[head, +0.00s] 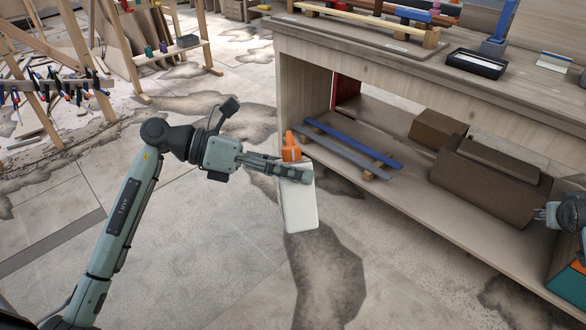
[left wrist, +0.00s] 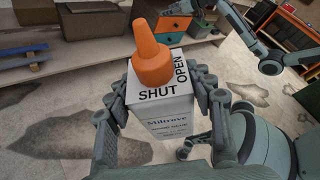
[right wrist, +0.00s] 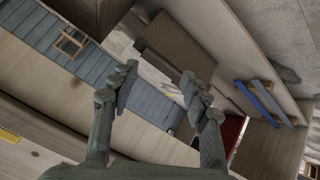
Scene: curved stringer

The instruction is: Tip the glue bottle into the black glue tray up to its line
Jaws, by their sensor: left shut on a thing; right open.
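The glue bottle (head: 298,200) is white with an orange nozzle cap. My left gripper (head: 300,174) is shut on it and holds it roughly upright in front of the workbench, clear of the bench top. In the left wrist view the bottle (left wrist: 162,115) shows the words SHUT and OPEN around its orange cap (left wrist: 153,55). The black glue tray (head: 476,64) stands on the bench top at the right, apart from the bottle. Its inside looks pale; its line cannot be made out. My right gripper (right wrist: 158,92) is open and empty in the right wrist view.
The workbench (head: 400,65) has a lower shelf with blue bars (head: 352,150) and brown boxes (head: 485,180). A blue stand (head: 494,45) is behind the tray. Clamps hang on a wooden rack (head: 60,84) at the left. Floor around my left arm is clear.

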